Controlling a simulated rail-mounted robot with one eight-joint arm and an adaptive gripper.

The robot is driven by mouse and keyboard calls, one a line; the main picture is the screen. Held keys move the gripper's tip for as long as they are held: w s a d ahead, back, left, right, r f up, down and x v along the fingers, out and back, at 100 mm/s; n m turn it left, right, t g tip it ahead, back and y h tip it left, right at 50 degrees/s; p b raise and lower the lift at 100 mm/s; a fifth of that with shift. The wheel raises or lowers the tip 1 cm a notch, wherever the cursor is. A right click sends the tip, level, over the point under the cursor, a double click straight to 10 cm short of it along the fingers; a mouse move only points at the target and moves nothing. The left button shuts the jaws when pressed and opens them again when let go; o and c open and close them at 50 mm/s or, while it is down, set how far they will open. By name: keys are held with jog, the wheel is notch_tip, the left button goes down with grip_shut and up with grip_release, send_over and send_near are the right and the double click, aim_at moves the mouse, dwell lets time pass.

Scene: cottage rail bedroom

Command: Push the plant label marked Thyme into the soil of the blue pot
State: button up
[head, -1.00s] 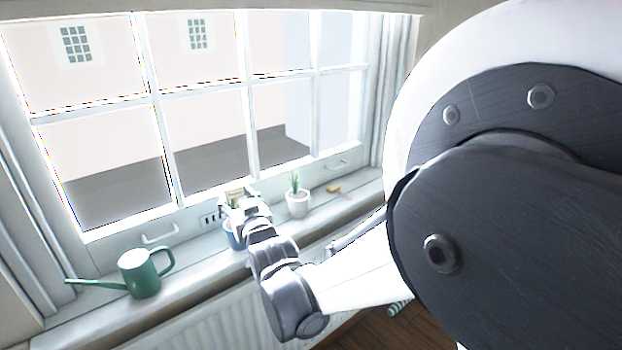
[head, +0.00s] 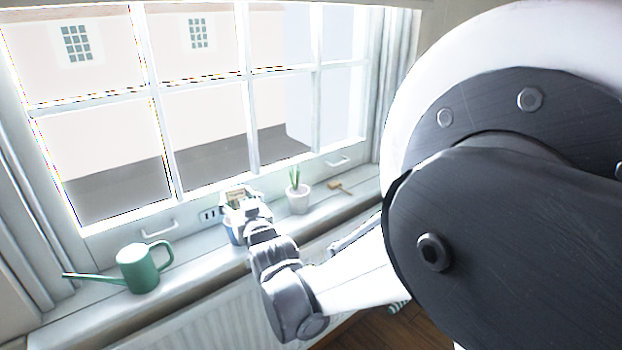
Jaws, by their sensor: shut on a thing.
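The blue pot (head: 233,237) stands on the window sill, mostly hidden behind my gripper and wrist. My gripper (head: 238,203) is over the top of the pot, shut on the plant label (head: 236,194), of which only a small tan and dark patch shows. The writing on it is too small to read. The soil is hidden, so I cannot tell whether the label's lower end touches it.
A white pot (head: 298,200) with a green plant stands just right of the blue pot. A small wooden-handled tool (head: 337,186) lies further right. A green watering can (head: 139,267) stands at the left. The window (head: 190,140) rises close behind the sill (head: 200,262).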

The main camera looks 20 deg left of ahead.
aim_at(237, 207)
jog(key=shift+f+b, duration=1.6)
jog(key=shift+f, duration=0.45)
jog(key=o, duration=0.8)
jog(key=shift+r, duration=0.1)
jog(key=shift+o, duration=0.2)
jog(key=shift+s+d, duration=0.1)
jog(key=shift+d, duration=0.05)
jog(key=v, duration=1.2)
jog(key=shift+s, duration=0.15)
jog(key=shift+a+r, duration=0.1)
jog(key=shift+a, duration=0.1)
